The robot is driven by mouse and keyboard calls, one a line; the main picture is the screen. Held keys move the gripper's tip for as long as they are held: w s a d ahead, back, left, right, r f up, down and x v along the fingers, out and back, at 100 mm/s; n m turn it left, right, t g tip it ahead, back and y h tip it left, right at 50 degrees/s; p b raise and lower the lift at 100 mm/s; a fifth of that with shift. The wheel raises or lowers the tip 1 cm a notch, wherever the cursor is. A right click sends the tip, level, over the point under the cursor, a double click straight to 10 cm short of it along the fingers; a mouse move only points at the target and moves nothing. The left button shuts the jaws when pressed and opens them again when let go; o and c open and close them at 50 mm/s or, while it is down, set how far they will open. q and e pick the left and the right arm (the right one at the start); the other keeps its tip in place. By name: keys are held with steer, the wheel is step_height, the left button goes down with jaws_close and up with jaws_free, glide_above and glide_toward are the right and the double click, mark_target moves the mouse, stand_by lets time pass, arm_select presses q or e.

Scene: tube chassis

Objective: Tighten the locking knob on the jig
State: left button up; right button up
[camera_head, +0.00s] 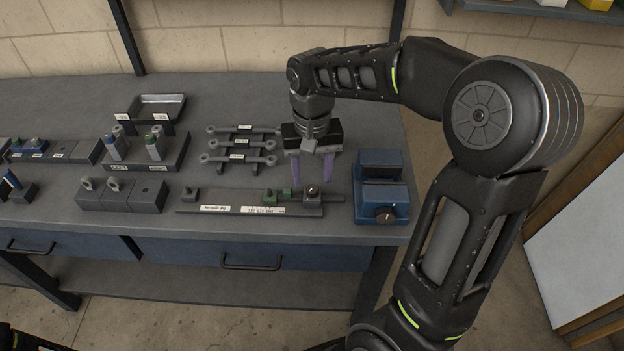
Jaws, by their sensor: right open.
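The jig (230,209) is a long, low dark bar with white labels, lying near the front edge of the workbench. A small green block (284,194) sits on it. A dark block with a round knob (312,189) on top stands near its right end. My right gripper (309,180) points down with its two purple fingers spread, empty. Its tips look just above or behind the knob; I cannot tell the exact height or whether they touch it. My left gripper is out of view.
A blue vise (382,163) stands close to the right of the jig. Labelled grey link arms (238,143) on supports lie behind it. A holder with upright tools (135,165), a metal tray (158,106) and grey blocks (118,196) stand left. The bench's back is mostly clear.

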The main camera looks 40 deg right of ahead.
mark_target(312, 187)
step_height(312, 187, up, 5)
steer(key=shift+r, duration=0.1)
